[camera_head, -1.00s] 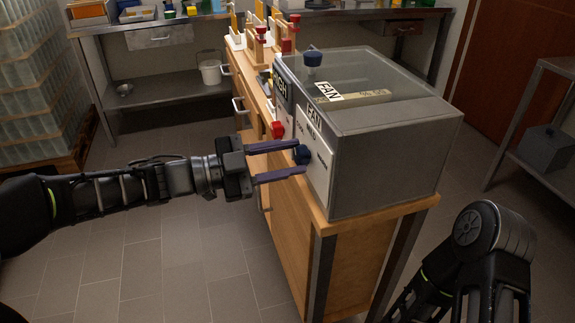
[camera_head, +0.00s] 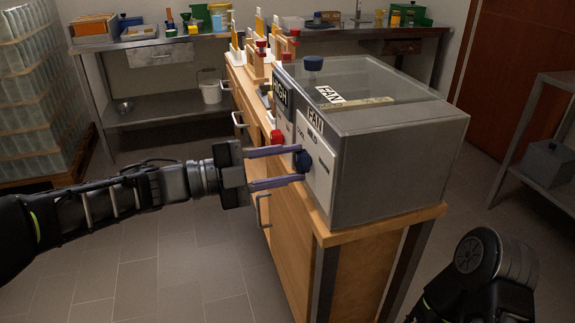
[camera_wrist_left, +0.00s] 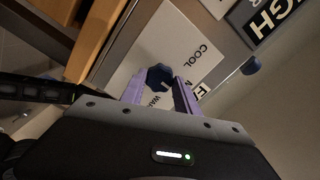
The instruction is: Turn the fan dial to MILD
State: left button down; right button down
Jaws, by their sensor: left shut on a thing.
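The fan dial (camera_head: 302,161) is a dark blue knob on the white front panel (camera_head: 319,171) of a grey box marked FAN. The panel reads MILD near its top. In the left wrist view the dial (camera_wrist_left: 159,76) sits between COOL and a partly covered WARM label. My left gripper (camera_head: 301,164) is shut on the dial, one purple finger on each side; its fingers (camera_wrist_left: 158,88) also show in the left wrist view. I cannot tell which label the dial's mark points to. My right arm shows at the lower right, its gripper out of view.
A red dial (camera_head: 277,137) sits on the neighbouring panel, close to my upper finger. The box rests on a wooden cabinet (camera_head: 285,235). The tiled floor at front left is clear.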

pick_arm(q)
jog(key=c, duration=0.9)
grip_release()
jog(key=v, duration=0.7)
jog(key=shift+a+p, duration=0.35)
jog(key=shift+p, duration=0.05)
